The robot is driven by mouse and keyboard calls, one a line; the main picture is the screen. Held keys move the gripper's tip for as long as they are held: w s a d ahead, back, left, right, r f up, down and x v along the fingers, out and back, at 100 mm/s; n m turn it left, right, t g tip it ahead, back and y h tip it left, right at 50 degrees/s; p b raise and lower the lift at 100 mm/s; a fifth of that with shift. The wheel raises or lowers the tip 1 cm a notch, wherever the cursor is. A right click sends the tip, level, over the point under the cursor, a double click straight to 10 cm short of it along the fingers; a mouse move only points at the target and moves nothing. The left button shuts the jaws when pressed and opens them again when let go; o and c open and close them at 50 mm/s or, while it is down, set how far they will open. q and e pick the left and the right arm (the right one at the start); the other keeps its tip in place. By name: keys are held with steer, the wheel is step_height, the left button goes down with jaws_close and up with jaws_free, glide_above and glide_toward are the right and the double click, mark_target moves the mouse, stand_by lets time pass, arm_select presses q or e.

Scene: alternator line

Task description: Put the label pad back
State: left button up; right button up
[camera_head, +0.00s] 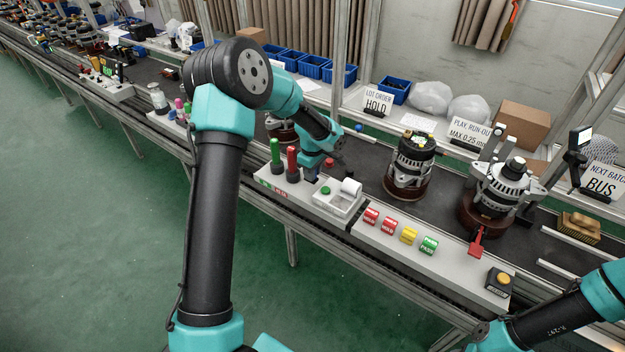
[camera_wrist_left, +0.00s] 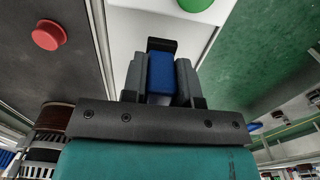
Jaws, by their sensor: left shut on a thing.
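My left gripper (camera_head: 313,174) is low over the station's white front panel, beside the red and green upright handles. In the left wrist view its two grey fingers (camera_wrist_left: 160,80) are shut on a blue block (camera_wrist_left: 160,82), with a black piece at its far end. I cannot tell for sure whether this block is the label pad. A white tray (camera_head: 330,207) with a green button and a white roll (camera_head: 351,187) stands just right of the gripper. The underside of the held block is hidden. My right gripper is out of view; only its arm shows at the lower right.
The green handle (camera_head: 275,152) and red handle (camera_head: 292,160) stand close to the gripper. A red knob (camera_wrist_left: 48,35) lies on the dark belt. Red, yellow and green blocks (camera_head: 408,235) line the panel to the right. An alternator (camera_head: 410,165) stands on the belt.

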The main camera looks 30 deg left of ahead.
arm_select(q)
steer(key=shift+f, duration=1.7)
steer(key=shift+f, duration=0.1)
steer(key=o, duration=0.8)
step_height(320, 180, up, 12)
steer(key=shift+r, duration=0.1)
